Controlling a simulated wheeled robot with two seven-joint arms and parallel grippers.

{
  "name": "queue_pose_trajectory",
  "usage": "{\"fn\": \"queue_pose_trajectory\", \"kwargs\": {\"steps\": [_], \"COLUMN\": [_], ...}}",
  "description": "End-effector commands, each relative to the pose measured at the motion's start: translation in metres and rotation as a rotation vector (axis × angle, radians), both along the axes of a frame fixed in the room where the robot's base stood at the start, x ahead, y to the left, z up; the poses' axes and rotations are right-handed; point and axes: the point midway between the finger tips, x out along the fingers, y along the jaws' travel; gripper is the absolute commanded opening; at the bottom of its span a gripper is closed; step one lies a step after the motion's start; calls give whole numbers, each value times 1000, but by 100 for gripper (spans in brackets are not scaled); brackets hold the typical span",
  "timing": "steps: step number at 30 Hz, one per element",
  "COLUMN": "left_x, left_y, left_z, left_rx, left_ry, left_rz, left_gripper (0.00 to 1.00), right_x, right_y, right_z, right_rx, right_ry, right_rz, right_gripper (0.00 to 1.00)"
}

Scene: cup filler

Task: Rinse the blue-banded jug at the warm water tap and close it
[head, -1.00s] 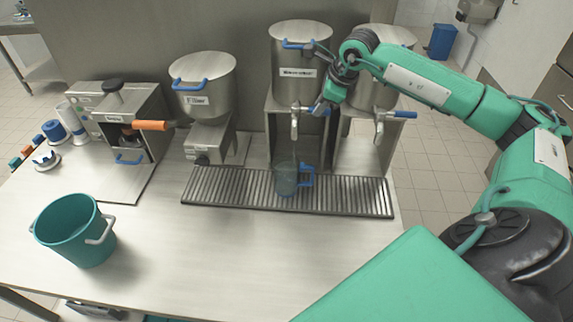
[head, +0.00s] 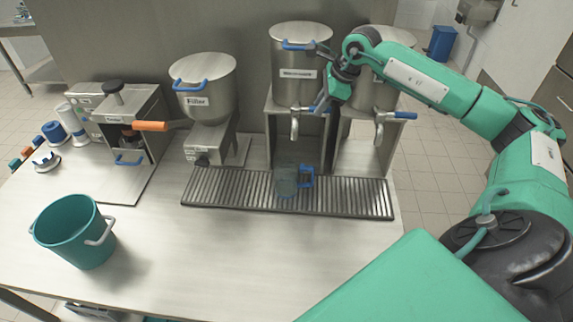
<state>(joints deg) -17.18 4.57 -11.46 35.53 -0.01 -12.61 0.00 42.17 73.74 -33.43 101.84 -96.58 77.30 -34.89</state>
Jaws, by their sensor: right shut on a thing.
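The jug (head: 285,182), see-through and bluish with a blue handle on its right, stands upright on the drip grate (head: 235,191) under the middle tap. Its band is too small to make out. The middle tap (head: 295,127) comes from a labelled steel tank (head: 300,92); the label is too blurred to read. No stream shows between spout and jug. My right gripper (head: 322,104) is shut on the blue tap lever (head: 313,109), just right of the spout, and partly hides it. My left gripper is out of view.
Another tap with a blue lever (head: 403,115) is to the right. A teal bucket (head: 70,235) is at the front left. The front middle of the counter is clear.

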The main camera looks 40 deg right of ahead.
Motion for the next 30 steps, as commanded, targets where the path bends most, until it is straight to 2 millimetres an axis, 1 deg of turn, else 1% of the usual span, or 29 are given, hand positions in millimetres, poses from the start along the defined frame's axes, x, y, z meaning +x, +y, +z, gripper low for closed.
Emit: {"fn": "queue_pose_trajectory", "kwargs": {"steps": [1,7,8,9,11,19,22,26,30], "left_x": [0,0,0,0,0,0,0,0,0], "left_y": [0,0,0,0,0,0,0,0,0], "left_z": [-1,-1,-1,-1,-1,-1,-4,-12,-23], "left_rx": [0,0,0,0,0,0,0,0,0], "left_ry": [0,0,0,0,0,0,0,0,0], "left_rz": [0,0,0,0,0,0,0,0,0], "left_gripper": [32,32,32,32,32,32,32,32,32], "right_x": [3,3,3,3,3,2,1,-5,-16], "right_y": [-3,-4,-4,-4,-4,-3,-4,-8,-15], "right_z": [2,3,3,3,3,2,5,19,47], "right_rx": [0,-3,-2,-2,-2,-1,-1,-2,-3], "right_ry": [-7,-10,-10,-10,-9,-5,-6,-8,-10], "right_rz": [10,24,24,24,24,26,25,25,24], "right_gripper": [0,0,25,33,45,45,45,45,45]}}
